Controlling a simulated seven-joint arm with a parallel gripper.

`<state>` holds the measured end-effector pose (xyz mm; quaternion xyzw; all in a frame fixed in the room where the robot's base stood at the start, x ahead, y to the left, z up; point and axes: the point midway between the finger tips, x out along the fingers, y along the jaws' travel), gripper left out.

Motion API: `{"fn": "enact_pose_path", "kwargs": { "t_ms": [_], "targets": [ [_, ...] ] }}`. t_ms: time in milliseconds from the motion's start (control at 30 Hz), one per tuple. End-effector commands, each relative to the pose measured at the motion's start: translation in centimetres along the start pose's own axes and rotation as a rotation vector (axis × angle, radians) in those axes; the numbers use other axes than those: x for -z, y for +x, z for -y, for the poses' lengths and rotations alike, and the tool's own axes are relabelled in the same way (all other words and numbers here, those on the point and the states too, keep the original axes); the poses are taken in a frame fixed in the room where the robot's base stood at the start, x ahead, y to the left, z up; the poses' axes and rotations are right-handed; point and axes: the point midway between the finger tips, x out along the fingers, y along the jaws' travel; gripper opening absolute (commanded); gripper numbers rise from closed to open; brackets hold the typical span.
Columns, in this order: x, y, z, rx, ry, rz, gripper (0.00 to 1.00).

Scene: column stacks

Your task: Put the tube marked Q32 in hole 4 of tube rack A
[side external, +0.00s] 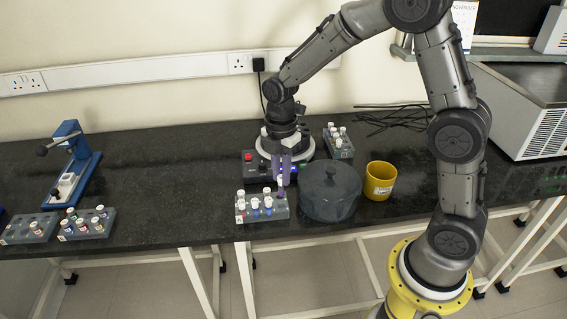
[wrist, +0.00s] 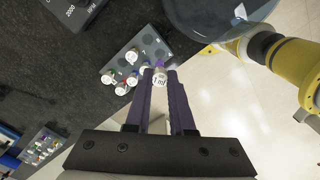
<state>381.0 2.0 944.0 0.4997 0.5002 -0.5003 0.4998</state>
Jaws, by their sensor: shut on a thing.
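My gripper (side external: 285,172), with purple fingers, points down over the front rack. It is shut on a small tube with a white cap (side external: 280,182), which also shows between the fingertips in the wrist view (wrist: 160,77). A "1 ml" print shows there; I cannot read a Q32 mark. The grey front rack (side external: 264,216) holds several white-capped tubes and also shows in the wrist view (wrist: 152,44), with some empty holes. I cannot tell whether the held tube is clear of the rack.
A dark round lidded pot (side external: 330,192) stands close right of the front rack, with a yellow cup (side external: 380,181) beyond. A device with a red switch (side external: 257,168) and another rack (side external: 341,150) stand behind. A blue press (side external: 75,165) is at left. Bare bench lies between.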

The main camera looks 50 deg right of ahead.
Motion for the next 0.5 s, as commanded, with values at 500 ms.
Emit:
{"fn": "enact_pose_path", "kwargs": {
  "t_ms": [500],
  "targets": [
    [-0.1, 3.4, 0.0, 0.004, 0.002, 0.000, 0.00]
  ]
}}
